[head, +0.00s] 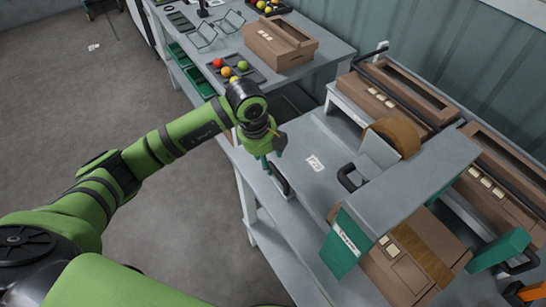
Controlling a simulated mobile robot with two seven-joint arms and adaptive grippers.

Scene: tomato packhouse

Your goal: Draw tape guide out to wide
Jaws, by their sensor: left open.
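The grey taping machine (415,195) stands on the bench at the right, with green end panels and a brown tape roll (400,130) on top. One black handle (279,179) stands at the left edge of its flat grey bed, and another black handle (350,178) stands nearer the tape roll. I cannot tell for certain which handle belongs to the tape guide. My left gripper (273,157) points down, open and empty, just above and behind the left-edge handle; contact with it is unclear. My right gripper is out of view.
Closed brown cartons lie behind the machine (390,100) and in front of it (405,265). A grey table (330,50) at the back holds a tomato tray (250,78), a carton (280,42) and wire stands. Open floor (190,225) lies left of the bench.

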